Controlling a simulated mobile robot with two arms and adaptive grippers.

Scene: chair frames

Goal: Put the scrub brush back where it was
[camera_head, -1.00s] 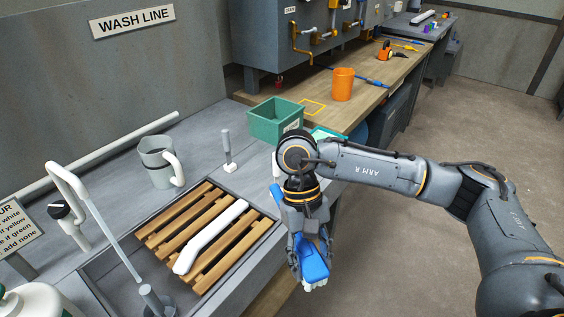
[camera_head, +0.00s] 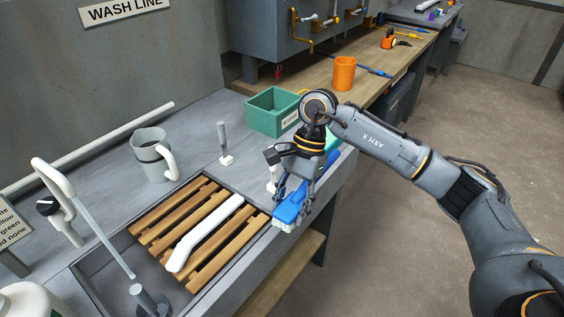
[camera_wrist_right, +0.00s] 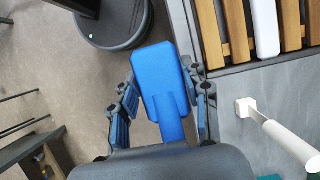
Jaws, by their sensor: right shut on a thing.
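The scrub brush is blue with white bristles underneath (camera_head: 288,212). My right gripper (camera_head: 296,193) is shut on it and holds it at the counter's front edge, just right of the wooden slatted rack. The bristles face down; I cannot tell whether they touch the counter. In the right wrist view the brush's blue back (camera_wrist_right: 162,78) lies between the fingers of my right gripper (camera_wrist_right: 164,98), with the floor and the counter edge beyond it. My left gripper is not in view.
The slatted rack (camera_head: 157,228) lies in the sink with a white bar (camera_head: 205,236) on it. A grey jug (camera_head: 150,158), an upright grey-handled tool (camera_head: 222,140) and a green bin (camera_head: 268,112) stand on the counter. An orange cup (camera_head: 344,72) is farther back.

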